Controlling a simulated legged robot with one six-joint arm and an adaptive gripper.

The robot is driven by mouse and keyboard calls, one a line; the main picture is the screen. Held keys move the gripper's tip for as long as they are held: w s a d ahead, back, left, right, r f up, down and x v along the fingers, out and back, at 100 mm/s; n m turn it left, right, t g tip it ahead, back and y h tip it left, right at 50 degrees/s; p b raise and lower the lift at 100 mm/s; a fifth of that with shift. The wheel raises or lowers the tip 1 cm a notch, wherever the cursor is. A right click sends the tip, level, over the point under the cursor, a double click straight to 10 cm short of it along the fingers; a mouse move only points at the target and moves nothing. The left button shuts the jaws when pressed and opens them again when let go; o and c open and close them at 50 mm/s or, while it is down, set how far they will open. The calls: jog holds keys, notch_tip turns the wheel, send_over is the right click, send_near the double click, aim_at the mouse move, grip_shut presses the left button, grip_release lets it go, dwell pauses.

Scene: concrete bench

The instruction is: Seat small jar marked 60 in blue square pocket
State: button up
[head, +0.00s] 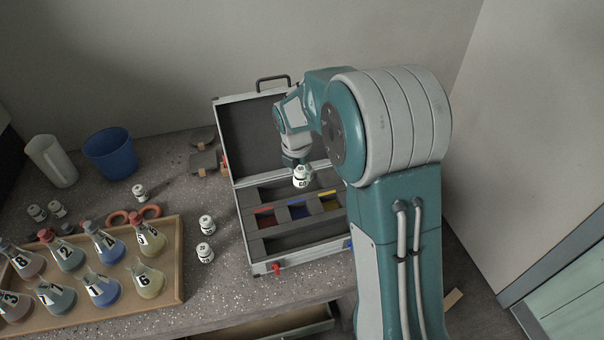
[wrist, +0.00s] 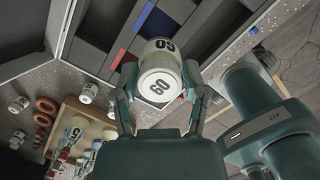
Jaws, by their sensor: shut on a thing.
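The small white jar marked 60 (head: 300,177) is held in my gripper (head: 297,162), above the open case and apart from its foam. In the wrist view the jar (wrist: 161,78) sits between both fingers of my gripper (wrist: 160,92), with its 60 label showing. The blue square pocket (head: 299,211) is the middle one of a row in the case, between a red pocket (head: 266,220) and a yellow pocket (head: 329,203). The blue pocket also shows in the wrist view (wrist: 143,17), beyond the jar. Its floor is partly shaded.
The open case (head: 262,268) stands on the speckled bench, lid raised behind. Several other small jars (head: 207,224) stand to its left. A wooden tray (head: 181,262) of numbered flasks is at the front left. A blue cup (head: 110,153) and white beaker (head: 52,162) stand behind.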

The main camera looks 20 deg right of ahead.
jog(key=shift+a+f, duration=0.4)
notch_tip(320, 180, down, 9)
jog(key=shift+f, duration=0.15)
jog(key=shift+d+f, duration=0.1)
jog(key=shift+f, duration=0.65)
jog(key=shift+f, duration=1.5)
dwell(0.7)
jog(key=o, duration=1.2)
jog(key=shift+o, duration=0.4)
